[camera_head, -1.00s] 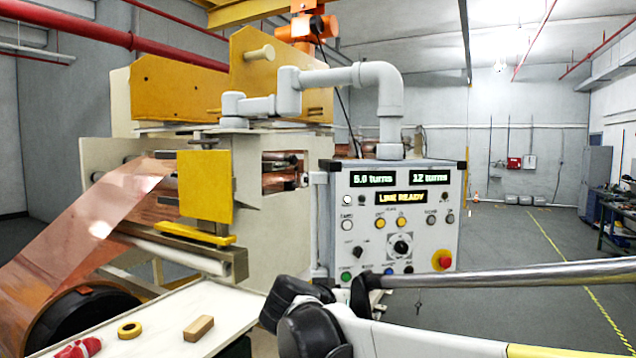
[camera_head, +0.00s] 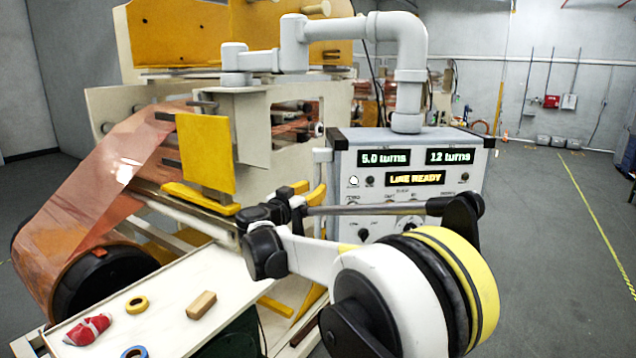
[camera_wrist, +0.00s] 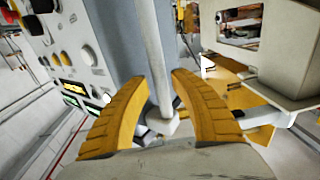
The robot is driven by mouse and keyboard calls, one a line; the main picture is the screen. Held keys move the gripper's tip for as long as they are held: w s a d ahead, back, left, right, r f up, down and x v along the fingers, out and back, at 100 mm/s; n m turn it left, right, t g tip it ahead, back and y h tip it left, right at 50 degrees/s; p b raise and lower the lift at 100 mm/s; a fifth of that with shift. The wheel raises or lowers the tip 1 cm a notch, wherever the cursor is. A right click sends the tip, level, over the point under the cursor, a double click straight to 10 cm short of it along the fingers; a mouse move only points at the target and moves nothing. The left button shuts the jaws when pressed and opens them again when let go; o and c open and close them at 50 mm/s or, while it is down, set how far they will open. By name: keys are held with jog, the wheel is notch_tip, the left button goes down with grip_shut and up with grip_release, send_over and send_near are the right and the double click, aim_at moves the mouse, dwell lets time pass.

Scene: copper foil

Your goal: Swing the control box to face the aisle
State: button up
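The control box (camera_head: 404,163) is a light grey panel with lit displays reading "5.0 turns", "12 turns" and "LINE READY". It hangs below a grey pipe arm (camera_head: 410,70), and my arm hides its lower part. A vertical grey handle (camera_head: 323,170) is on its left side. In the wrist view the handle bar (camera_wrist: 152,45) runs between my gripper's yellow fingers (camera_wrist: 160,75). The tips are close on both sides of the bar; I cannot tell whether they press on it. The box's panel (camera_wrist: 75,45) shows at the upper left there. My gripper also shows in the head view (camera_head: 307,192).
A cream and yellow machine (camera_head: 225,125) with a copper foil web (camera_head: 90,190) stands at left. A white shelf (camera_head: 165,315) holds a wood block (camera_head: 201,305), tape rolls (camera_head: 136,305) and a red item (camera_head: 88,330). Open floor (camera_head: 560,230) with a yellow line lies right.

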jog(key=shift+x, duration=1.35)
jog(key=shift+s, duration=0.1)
grip_shut()
jog(key=shift+s, duration=0.1)
